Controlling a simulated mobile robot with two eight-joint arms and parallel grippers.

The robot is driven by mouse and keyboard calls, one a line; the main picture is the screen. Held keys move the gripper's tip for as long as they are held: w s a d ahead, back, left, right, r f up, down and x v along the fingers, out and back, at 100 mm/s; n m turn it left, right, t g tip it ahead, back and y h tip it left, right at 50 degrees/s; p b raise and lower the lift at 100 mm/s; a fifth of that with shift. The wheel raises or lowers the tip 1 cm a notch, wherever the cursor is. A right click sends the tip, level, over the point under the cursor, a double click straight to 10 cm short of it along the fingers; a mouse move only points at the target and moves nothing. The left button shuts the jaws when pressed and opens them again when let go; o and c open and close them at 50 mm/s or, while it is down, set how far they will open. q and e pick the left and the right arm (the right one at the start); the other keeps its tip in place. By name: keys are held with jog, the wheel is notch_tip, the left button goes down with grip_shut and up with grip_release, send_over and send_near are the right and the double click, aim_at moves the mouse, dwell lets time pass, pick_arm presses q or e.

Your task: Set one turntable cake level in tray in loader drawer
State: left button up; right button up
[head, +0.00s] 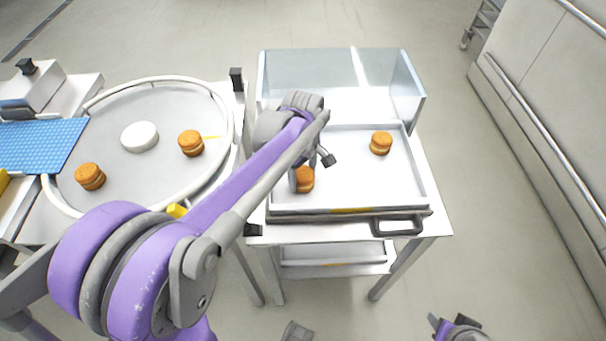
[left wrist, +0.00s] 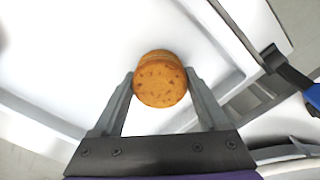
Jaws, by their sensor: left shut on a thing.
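My left gripper (head: 304,177) is over the near left part of the white tray (head: 350,190) in the loader drawer. It is shut on an orange-brown filled cake (head: 305,183). In the left wrist view the cake (left wrist: 160,82) sits between the two fingers, its speckled top showing; it looks about level. I cannot tell whether its base touches the tray. Another cake (head: 381,143) stands upright in the tray, further right and back. Two more cakes stand on the round turntable (head: 110,185), one at left (head: 90,176) and one at right (head: 191,143). My right gripper (head: 450,325) is partly visible at the bottom edge, away from the table.
A white disc (head: 139,137) lies on the turntable, inside its raised ring. A clear-walled box (head: 340,75) stands behind the tray. A dark handle (head: 398,226) is at the tray's front. A blue mat (head: 40,145) lies at far left.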

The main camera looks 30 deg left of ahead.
aim_at(303, 173)
pick_arm(q)
jog(key=shift+f, duration=0.1)
jog(key=o, duration=0.8)
jog(key=shift+c, duration=0.2)
jog(key=shift+r, duration=0.2)
notch_tip(303, 173, up, 11)
jog(key=p, duration=0.1)
jog(key=s+d+f+m+t, duration=0.1)
jog(key=s+d+f+m, duration=0.1)
jog(key=s+f+m, duration=0.2)
jog(key=s+d+f+m+t, duration=0.2)
jog(key=s+f+m, duration=0.2)
jog(key=s+m, duration=0.2)
jog(key=s+d+f+m+t, duration=0.2)
jog(key=s+f+m, duration=0.2)
jog(key=s+m, duration=0.1)
jog(key=shift+s+d, duration=0.2)
jog(key=shift+s, duration=0.25)
jog(key=shift+s+d, duration=0.2)
jog(key=shift+s, duration=0.25)
